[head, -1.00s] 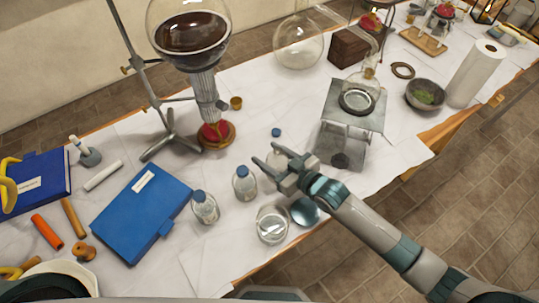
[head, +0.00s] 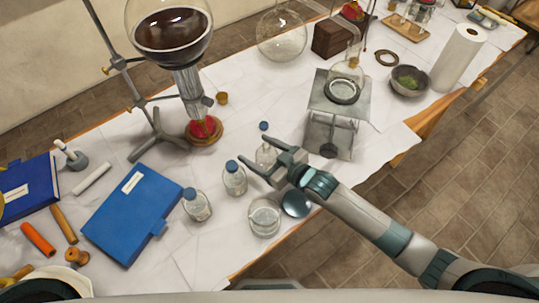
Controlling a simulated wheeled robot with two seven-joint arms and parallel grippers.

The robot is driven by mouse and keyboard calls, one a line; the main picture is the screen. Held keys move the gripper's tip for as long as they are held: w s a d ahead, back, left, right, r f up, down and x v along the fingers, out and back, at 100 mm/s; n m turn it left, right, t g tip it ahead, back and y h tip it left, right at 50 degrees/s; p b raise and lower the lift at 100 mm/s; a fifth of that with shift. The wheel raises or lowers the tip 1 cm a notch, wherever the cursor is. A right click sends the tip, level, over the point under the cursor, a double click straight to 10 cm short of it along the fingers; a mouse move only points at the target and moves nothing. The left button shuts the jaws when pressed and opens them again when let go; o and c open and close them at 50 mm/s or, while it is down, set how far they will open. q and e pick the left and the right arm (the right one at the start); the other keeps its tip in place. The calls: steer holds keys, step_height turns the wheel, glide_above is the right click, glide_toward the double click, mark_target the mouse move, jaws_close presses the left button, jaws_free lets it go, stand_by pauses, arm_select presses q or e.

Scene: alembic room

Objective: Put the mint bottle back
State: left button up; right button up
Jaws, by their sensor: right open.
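None shows a clear mint colour, so I cannot tell which is the mint bottle. My right gripper (head: 258,154) is open, its fingers pointing left. One fingertip is close to the middle bottle's cap. My left gripper is not in view.
A glass beaker (head: 264,218) and a blue-grey round disc (head: 296,203) sit near the front edge. A metal stand (head: 340,105) with a flask is to the right. A blue book (head: 130,215) lies left; a large flask on a stand (head: 170,30) rises behind.

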mark_target(275, 161)
steer(key=shift+s+d+r, duration=0.1)
steer(key=shift+s+d, duration=0.3)
steer(key=b+v, duration=0.2)
steer(key=v, duration=0.7)
steer(key=shift+s+d+r, duration=0.1)
steer(key=shift+r, duration=0.05)
steer(key=shift+v, duration=0.75)
